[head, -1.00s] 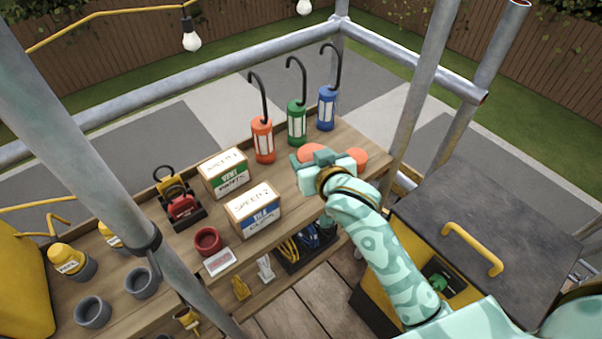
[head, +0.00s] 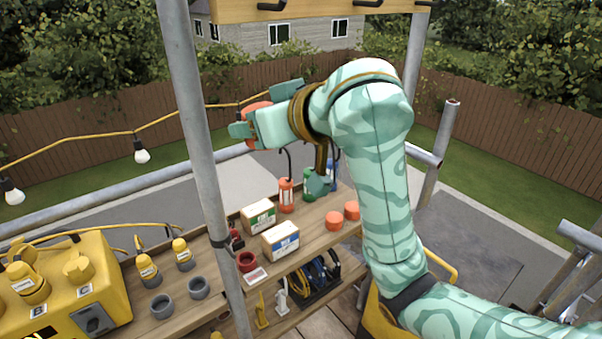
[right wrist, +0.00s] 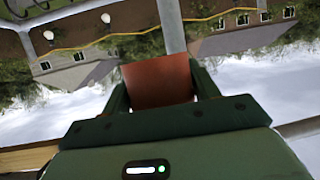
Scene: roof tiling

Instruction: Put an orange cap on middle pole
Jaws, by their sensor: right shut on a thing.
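My right gripper (head: 263,110) is raised high above the shelf, its jaws closed around an orange cap (head: 256,107). In the right wrist view the cap (right wrist: 158,82) sits between the two fingers, and a grey pole (right wrist: 170,25) shows beyond it. Two more orange caps, one at the left (head: 334,221) and one at the right (head: 352,210), stand on the wooden shelf. A grey upright pole (head: 205,140) is left of the gripper, apart from the cap. A shorter pole (head: 440,150) with an open top stands at the right. I cannot tell which pole is the middle one. My left gripper is out of view.
A yellow machine (head: 75,290) is at the lower left. A wooden beam with black hooks (head: 270,7) crosses the top. String lights hang at the left.

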